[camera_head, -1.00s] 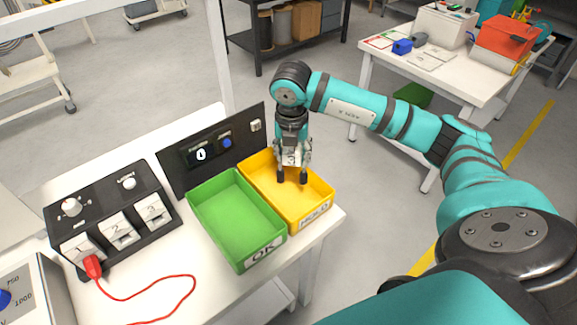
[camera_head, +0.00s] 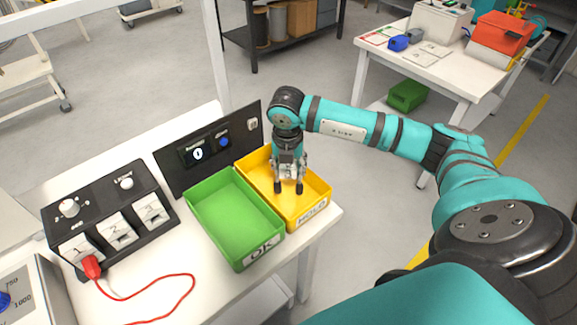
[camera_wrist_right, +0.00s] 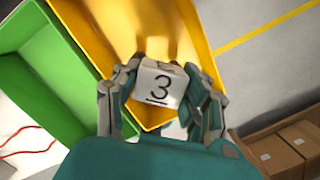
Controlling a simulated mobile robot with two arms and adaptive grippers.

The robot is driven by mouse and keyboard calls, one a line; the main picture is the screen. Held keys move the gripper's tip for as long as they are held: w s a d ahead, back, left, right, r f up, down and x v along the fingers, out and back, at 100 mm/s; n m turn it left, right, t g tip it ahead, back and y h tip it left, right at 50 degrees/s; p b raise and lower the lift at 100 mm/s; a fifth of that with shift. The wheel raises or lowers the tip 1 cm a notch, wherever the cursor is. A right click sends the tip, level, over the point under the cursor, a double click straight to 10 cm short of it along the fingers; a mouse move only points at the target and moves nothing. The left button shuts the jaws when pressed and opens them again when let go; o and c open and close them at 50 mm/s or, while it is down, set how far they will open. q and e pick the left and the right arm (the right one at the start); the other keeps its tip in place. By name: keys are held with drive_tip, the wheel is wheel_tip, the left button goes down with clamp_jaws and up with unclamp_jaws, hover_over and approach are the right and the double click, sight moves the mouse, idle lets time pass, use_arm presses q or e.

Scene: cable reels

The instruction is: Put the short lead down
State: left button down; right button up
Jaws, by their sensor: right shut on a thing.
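My right gripper (camera_head: 288,187) points down into the yellow tray (camera_head: 318,205). It is shut on a white block marked 3 (camera_wrist_right: 160,86), which shows between the two fingers in the right wrist view. I see no cord on this block. In the wrist view the yellow tray (camera_wrist_right: 105,28) lies behind and below it; I cannot tell if the block touches the tray floor. A red lead (camera_head: 180,276) with a red plug (camera_head: 92,267) sits at the left module of the black box. My left gripper is not in view.
A green tray (camera_head: 235,215) marked OK stands beside the yellow tray. A dark panel (camera_head: 175,170) stands behind them. The black box (camera_head: 150,180) with several white modules is at the left. A meter (camera_head: 35,295) is at the lower left corner. The table's right edge is close to the yellow tray.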

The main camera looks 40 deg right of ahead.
drive_tip(key=shift+f, duration=0.2)
drive_tip(key=o, duration=1.2)
drive_tip(key=shift+o, duration=0.9)
drive_tip(key=shift+r, duration=0.1)
drive_tip(key=shift+r+p, duration=0.25)
drive_tip(key=shift+p, duration=0.05)
drive_tip(key=shift+r+p, duration=0.45)
wheel_tip(320, 180, up, 12)
drive_tip(key=s+a+b, duration=0.1)
drive_tip(key=b, duration=0.3)
drive_tip(key=shift+s+f, duration=0.2)
